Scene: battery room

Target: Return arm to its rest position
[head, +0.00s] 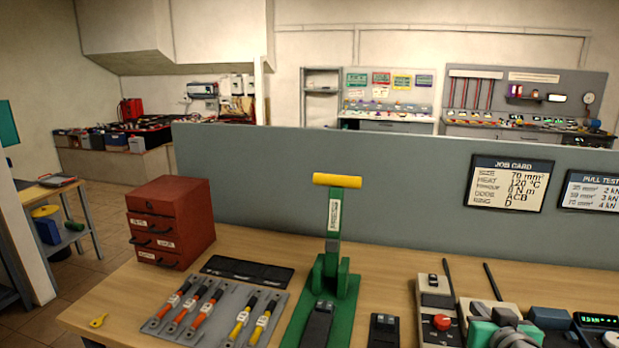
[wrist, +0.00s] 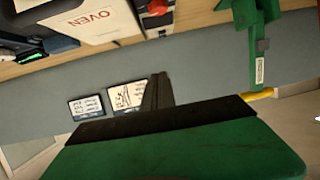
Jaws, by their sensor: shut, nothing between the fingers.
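My gripper (wrist: 159,82) shows in the wrist view, with its green body across the bottom and its dark fingers together in the middle. Nothing shows between the fingers. The wrist picture is turned, so the bench appears along the top. The fingers point toward the grey panel (wrist: 205,72) with its two cards. I cannot make out my gripper in the head view.
A green lever press (head: 334,262) with a yellow handle stands on the bench; it also shows in the wrist view (wrist: 259,40). A red drawer cabinet (head: 172,222) and a grey cable tray (head: 273,322) are left. Instruments crowd the right.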

